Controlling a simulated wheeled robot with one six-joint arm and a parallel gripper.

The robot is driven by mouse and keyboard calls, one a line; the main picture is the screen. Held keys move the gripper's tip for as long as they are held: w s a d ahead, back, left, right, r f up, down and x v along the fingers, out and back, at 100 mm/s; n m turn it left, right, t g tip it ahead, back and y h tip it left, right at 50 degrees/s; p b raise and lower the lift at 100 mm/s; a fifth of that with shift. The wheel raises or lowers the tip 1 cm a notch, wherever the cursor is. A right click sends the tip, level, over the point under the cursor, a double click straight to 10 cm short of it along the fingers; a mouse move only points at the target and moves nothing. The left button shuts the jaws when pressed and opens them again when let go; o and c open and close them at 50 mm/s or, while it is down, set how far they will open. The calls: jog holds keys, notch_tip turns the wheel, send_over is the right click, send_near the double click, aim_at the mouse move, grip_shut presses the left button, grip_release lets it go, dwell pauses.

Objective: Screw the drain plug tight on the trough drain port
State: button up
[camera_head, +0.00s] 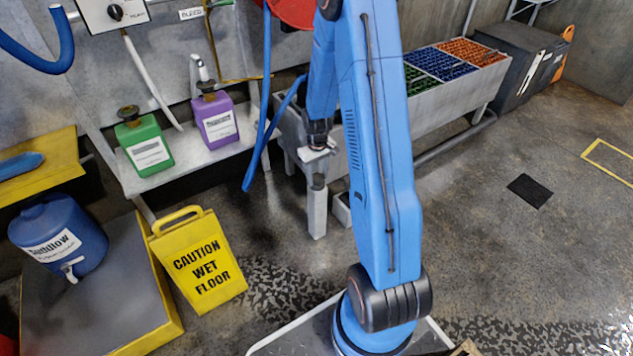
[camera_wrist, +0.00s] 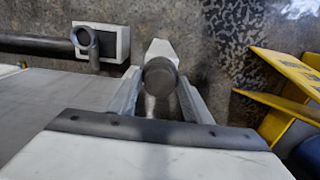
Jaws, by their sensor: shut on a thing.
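The dark round drain plug (camera_wrist: 160,77) sits between the two fingers of my gripper (camera_wrist: 159,92) in the wrist view. My gripper is shut on it. In the head view my gripper (camera_head: 317,168) points down at the top of a pale grey post (camera_head: 317,213). The post also shows just beyond the plug in the wrist view (camera_wrist: 159,48). I cannot tell whether the plug still touches the post. A grey pipe end with a round opening (camera_wrist: 84,38), apparently the drain port, stands left of the plug, apart from it. In the head view my arm hides that pipe.
A pale open box (camera_wrist: 116,42) lies under the pipe end. A yellow wet-floor sign (camera_head: 203,262) stands left of the post. The trough (camera_head: 430,102) with coloured crates runs back right. Green (camera_head: 146,148) and purple (camera_head: 215,120) bottles stand on a shelf. Floor at right is mostly clear.

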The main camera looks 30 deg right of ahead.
aim_at(318, 177)
jog(key=shift+r, duration=2.5)
